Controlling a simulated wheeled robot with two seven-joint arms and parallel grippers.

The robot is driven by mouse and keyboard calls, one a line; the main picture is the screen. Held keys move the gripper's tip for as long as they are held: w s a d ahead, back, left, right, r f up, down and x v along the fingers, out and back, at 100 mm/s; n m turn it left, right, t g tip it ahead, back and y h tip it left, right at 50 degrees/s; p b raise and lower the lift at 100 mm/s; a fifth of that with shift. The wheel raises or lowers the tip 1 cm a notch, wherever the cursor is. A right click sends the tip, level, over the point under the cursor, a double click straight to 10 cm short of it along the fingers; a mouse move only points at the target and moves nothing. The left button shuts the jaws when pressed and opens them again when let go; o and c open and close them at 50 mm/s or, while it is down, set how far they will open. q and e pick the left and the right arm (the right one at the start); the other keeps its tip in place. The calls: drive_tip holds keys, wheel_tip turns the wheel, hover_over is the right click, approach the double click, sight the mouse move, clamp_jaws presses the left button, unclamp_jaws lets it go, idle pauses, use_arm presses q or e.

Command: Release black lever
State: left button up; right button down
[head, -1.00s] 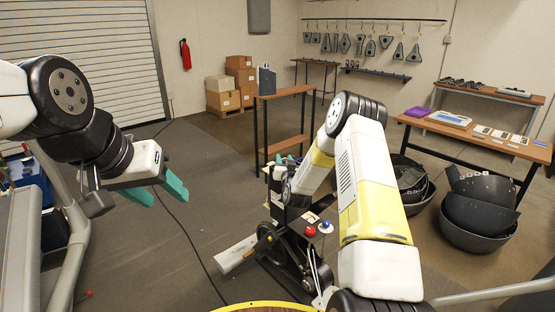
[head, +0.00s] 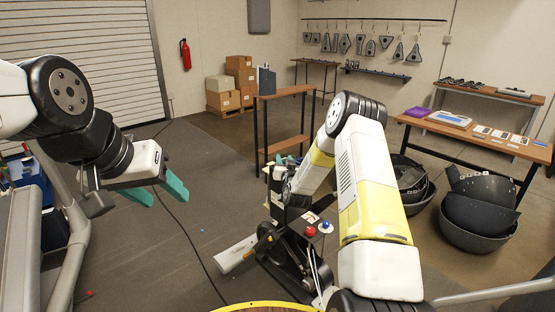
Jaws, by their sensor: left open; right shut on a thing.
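My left gripper (head: 160,191) is at the left, its teal fingers spread and empty, above the floor and away from the machine.
A wooden-topped shelf table (head: 286,92) stands behind the machine. At the right are dark bins (head: 470,236) of curved plates and a work table (head: 480,134). A white bar (head: 236,254) lies on the floor left of the machine. The floor at centre left is mostly clear, with a cable.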

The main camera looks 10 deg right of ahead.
idle(0.4)
drive_tip(key=shift+r, duration=1.45)
drive_tip(key=c, duration=1)
unclamp_jaws()
drive_tip(key=shift+r, duration=0.1)
drive_tip(key=shift+c, duration=0.2)
drive_tip(key=shift+s, duration=0.1)
drive_tip(key=s, duration=0.7)
drive_tip(key=shift+s, duration=0.35)
